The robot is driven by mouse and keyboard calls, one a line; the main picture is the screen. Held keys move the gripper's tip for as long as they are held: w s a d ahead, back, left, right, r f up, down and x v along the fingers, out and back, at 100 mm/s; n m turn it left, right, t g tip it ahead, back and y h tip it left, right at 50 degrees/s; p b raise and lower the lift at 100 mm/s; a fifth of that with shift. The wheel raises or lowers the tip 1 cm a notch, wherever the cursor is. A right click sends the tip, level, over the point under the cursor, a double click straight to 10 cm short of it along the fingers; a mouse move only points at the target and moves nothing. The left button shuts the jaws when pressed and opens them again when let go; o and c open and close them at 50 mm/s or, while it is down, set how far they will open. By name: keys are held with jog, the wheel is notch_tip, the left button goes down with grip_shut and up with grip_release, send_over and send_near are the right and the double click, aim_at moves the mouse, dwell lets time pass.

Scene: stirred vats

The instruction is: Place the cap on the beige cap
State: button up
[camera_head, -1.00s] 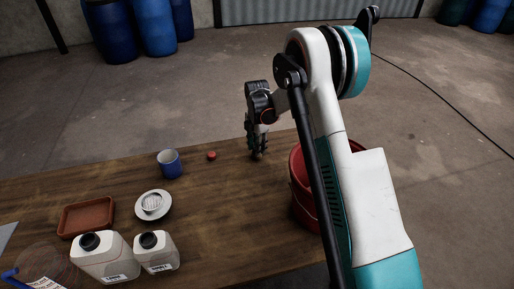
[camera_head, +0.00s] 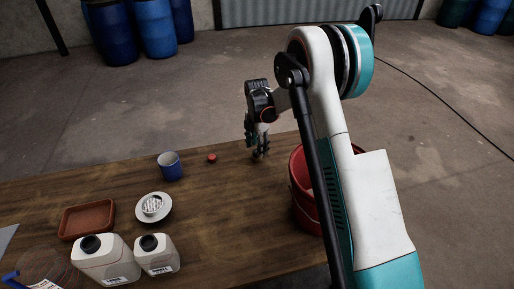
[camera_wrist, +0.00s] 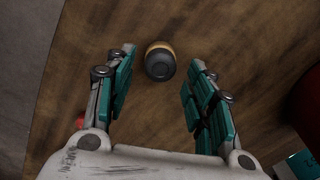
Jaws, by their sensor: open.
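A small dark grey round piece with a beige band around it (camera_wrist: 160,62) stands on the wooden table, between and just beyond my fingertips in the wrist view. It may be a dark cap on the beige cap; I cannot tell whether it is one piece or two. In the head view it shows (camera_head: 258,155) just below my fingers. My gripper (camera_wrist: 161,80) is open, with a finger on either side and clear gaps to the piece. In the head view my gripper (camera_head: 259,148) points down over the table's far side. A red cap (camera_head: 211,158) lies to its left.
A red bucket (camera_head: 304,195) is close on the right. The table between mug and bucket is mostly clear.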

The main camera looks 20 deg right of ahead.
jog(key=s+r+m+t+p, duration=0.1)
jog(key=s+r+m, duration=0.25)
jog(key=r, duration=0.75)
jog(key=s+r+m+t+p, duration=0.15)
jog(key=s+r, duration=0.25)
jog(key=r, duration=0.7)
jog(key=s+r+m, duration=0.6)
jog(key=s+r, duration=0.1)
jog(key=s, duration=0.3)
jog(key=s+f+m+t, duration=0.1)
jog(key=s+m+t, duration=0.3)
jog(key=s+m, duration=0.7)
jog(key=shift+s+m+t, duration=0.3)
jog(key=shift+s+t, duration=0.05)
jog(key=shift+s, duration=4.15)
